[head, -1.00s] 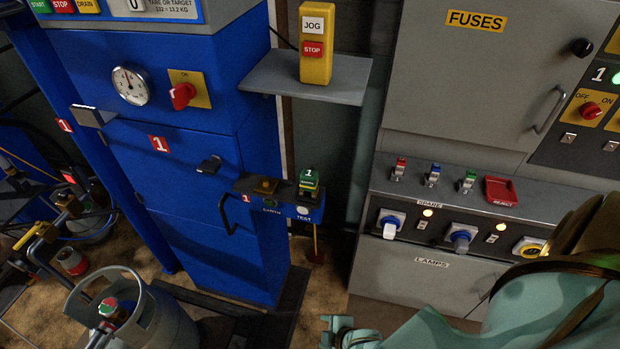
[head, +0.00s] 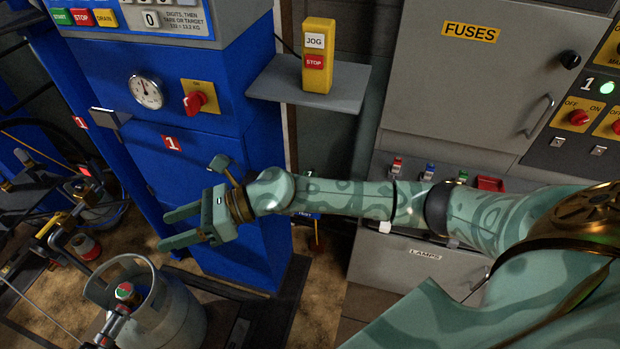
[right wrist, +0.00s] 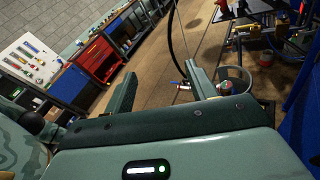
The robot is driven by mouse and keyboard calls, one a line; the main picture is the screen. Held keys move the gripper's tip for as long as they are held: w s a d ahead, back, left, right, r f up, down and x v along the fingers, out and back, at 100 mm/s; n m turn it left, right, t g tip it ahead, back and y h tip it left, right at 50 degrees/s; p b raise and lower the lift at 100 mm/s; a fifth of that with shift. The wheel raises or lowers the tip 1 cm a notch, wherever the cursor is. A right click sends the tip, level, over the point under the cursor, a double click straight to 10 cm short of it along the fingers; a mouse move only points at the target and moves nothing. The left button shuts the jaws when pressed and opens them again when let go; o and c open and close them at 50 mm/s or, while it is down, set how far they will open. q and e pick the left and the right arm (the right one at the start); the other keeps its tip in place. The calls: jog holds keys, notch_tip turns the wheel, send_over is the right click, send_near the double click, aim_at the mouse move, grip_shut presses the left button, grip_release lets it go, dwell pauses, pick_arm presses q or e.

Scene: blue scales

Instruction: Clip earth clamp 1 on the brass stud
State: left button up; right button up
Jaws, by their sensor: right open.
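My right gripper (head: 165,229) is open and empty, its two fingers pointing left in front of the blue scale cabinet (head: 220,255). In the right wrist view its open fingers (right wrist: 162,90) have nothing between them. My right forearm crosses the ledge marked EARTH and TEST, where the green clamp marked 1 stood a second ago. Only a small dark green bit shows above the forearm, and I cannot tell if it is the clamp. I cannot make out the brass stud. My left gripper is out of view.
A grey gas cylinder (head: 160,315) stands at the lower left, below my gripper. A shelf (head: 345,85) with the yellow JOG/STOP box (head: 318,55) juts out above my forearm. The grey fuse cabinet (head: 460,90) is at the right. A red knob (head: 196,102) sticks out from the blue cabinet.

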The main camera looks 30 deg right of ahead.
jog(key=d+n+g+h, duration=0.1)
jog(key=d+n+h, duration=0.3)
jog(key=d, duration=0.5)
jog(key=w+d+n+g+h+p, duration=0.1)
jog(key=d+n+h, duration=0.4)
jog(key=d, duration=0.5)
jog(key=d+r+n+g+h, duration=0.1)
jog(key=d+n+h, duration=0.4)
jog(key=d, duration=0.5)
jog(key=shift+w+r+g+h+p, duration=0.1)
jog(key=shift+w+g+h+p, duration=0.25)
jog(key=shift+g+h, duration=0.35)
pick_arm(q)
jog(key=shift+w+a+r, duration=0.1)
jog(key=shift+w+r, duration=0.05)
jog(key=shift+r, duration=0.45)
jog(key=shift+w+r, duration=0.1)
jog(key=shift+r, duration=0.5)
